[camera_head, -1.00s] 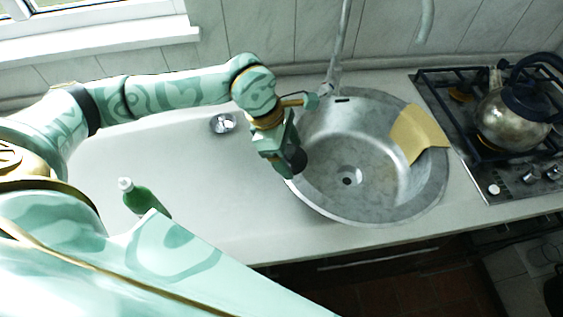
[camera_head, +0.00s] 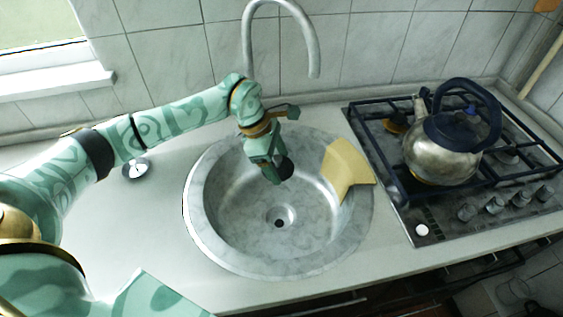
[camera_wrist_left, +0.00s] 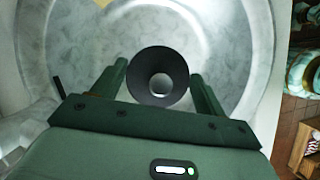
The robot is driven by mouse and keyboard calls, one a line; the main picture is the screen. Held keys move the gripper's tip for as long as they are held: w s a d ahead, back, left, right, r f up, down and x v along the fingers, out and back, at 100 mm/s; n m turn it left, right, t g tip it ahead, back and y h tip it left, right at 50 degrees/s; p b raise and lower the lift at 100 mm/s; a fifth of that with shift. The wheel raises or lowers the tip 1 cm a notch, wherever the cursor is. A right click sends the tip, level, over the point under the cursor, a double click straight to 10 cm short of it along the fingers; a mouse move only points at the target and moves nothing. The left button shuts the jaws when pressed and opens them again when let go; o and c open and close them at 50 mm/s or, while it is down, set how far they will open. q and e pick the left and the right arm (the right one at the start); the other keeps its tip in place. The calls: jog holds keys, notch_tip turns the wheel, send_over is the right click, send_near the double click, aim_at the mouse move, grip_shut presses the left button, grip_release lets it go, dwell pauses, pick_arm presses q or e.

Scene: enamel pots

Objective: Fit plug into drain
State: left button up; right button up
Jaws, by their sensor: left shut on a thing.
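My left gripper (camera_head: 279,174) is shut on the dark plug (camera_head: 286,168), above the sink (camera_head: 197,205). In the left wrist view, the plug (camera_wrist_left: 159,76) is a black round piece with a pale centre, between the two green fingers of the left gripper (camera_wrist_left: 161,82). The drain (camera_head: 280,217) is a round metal fitting with a dark hole in the basin floor. In the head view it lies below the plug, apart from it. The drain does not show clearly in the wrist view. My right gripper is not in view.
A yellow cloth (camera_head: 346,167) hangs over the sink's right rim. A tall curved faucet (camera_head: 247,45) stands behind the sink. A kettle (camera_head: 440,150) sits on the gas stove (camera_head: 400,195) at right. A small metal round piece (camera_head: 137,169) lies on the counter (camera_head: 130,230).

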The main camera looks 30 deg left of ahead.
pick_arm(q)
jog(key=shift+w+d+f, duration=0.15)
jog(key=shift+w+f, duration=0.05)
jog(key=shift+s+m, duration=0.15)
jog(key=shift+m, duration=0.35)
jog(key=shift+f, duration=0.4)
jog(key=shift+f+b, duration=6.65)
jog(key=shift+f, duration=3.55)
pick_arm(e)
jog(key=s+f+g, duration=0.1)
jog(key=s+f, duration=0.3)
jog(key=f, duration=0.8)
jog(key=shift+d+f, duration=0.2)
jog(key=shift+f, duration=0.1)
pick_arm(q)
jog(key=shift+f, duration=0.1)
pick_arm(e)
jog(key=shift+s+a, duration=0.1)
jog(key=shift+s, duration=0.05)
pick_arm(q)
jog(key=shift+f, duration=0.3)
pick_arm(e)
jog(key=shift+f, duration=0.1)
